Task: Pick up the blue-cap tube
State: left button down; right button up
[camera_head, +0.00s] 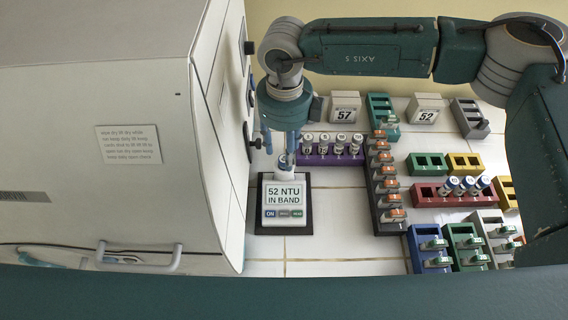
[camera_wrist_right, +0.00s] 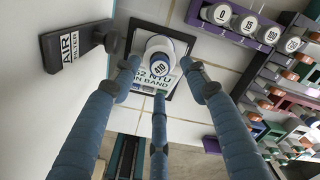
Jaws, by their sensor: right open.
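My right gripper (camera_head: 284,145) hangs pointing down over the turbidity meter (camera_head: 286,196), whose screen reads "52 NTU IN BAND". In the right wrist view, the open blue fingers of the gripper (camera_wrist_right: 154,68) spread around a vial with a white top and a blue ring (camera_wrist_right: 161,60), which stands at the meter's back. No finger clearly touches it. In the head view, the fingers partly hide this vial (camera_head: 285,160). Several other tubes with white and blue tops (camera_head: 455,185) stand in a red rack (camera_head: 428,193). My left gripper is not in view.
A purple rack (camera_head: 316,159) of white-capped vials stands right of the meter. A dark rack (camera_head: 390,215) with orange-marked pieces lies beyond it. The incubator wall (camera_head: 215,130) is close on the left, with an "AIR" block (camera_wrist_right: 78,45). Bare tiles (camera_head: 340,235) lie in front.

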aim_at(284, 169)
notch_tip(284, 169, down, 3)
jog(key=shift+f+p, duration=0.15)
jog(key=shift+p, duration=0.75)
jog(key=shift+f, duration=0.25)
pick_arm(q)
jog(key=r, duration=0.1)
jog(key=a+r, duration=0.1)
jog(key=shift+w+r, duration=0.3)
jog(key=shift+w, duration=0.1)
pick_arm(e)
grip_shut()
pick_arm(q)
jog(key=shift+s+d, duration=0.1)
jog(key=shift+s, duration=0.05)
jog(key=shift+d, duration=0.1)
pick_arm(e)
jog(key=shift+w, duration=0.1)
